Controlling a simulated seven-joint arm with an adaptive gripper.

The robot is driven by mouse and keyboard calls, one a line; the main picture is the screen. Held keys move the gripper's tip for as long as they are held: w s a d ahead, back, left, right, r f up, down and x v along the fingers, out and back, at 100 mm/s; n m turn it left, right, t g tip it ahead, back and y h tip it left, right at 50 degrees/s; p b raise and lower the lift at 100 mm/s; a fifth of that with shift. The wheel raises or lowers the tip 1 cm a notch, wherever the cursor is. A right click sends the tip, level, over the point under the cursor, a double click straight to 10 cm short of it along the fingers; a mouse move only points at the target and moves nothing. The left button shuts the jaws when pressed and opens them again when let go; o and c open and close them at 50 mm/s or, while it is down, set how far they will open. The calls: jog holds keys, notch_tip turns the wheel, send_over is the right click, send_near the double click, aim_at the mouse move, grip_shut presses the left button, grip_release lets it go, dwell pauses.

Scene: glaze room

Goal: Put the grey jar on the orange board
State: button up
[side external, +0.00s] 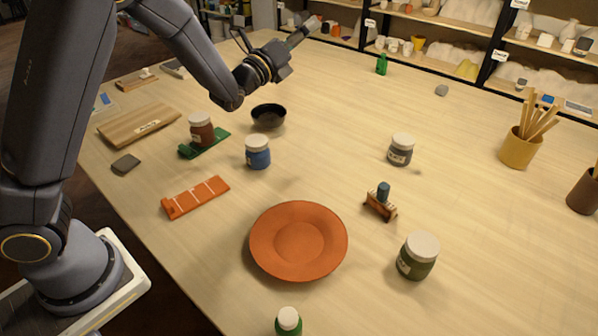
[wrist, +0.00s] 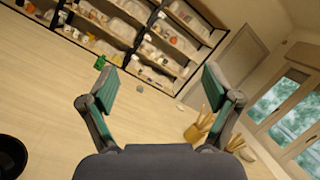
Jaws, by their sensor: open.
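The grey jar (side external: 400,151) with a whitish lid stands upright on the table, right of centre in the side view. The orange board (side external: 196,197) lies flat at the left, with white lines across it and nothing on it. My gripper (side external: 309,27) is raised at the top of the side view, well away from both. In the wrist view my gripper (wrist: 160,92) shows two spread fingers with nothing between them. The jar and the board are not seen in the wrist view.
A blue jar (side external: 257,153) stands right of the orange board. A brown jar (side external: 201,131) is on a green board (side external: 217,145). A black bowl (side external: 268,116), an orange plate (side external: 299,240), a small wooden stand (side external: 380,207) and a green jar (side external: 417,257) are spread around.

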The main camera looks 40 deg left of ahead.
jog(key=w+d+f+m+h, duration=0.1)
jog(key=d+f+m+h, duration=0.4)
jog(key=d+f+m, duration=0.3)
jog(key=m+g+h, duration=0.4)
jog(key=m+g, duration=0.1)
jog(key=m, duration=0.1)
send_near(404, 139)
jog(key=shift+n, duration=0.3)
jog(key=x, duration=0.4)
jog(key=shift+w+d, duration=0.1)
jog(key=shift+d, duration=0.05)
jog(key=shift+x, duration=2.85)
jog(key=shift+f, duration=0.1)
jog(key=shift+c, duration=0.3)
jog(key=c, duration=1.3)
jog(key=shift+c, duration=1.3)
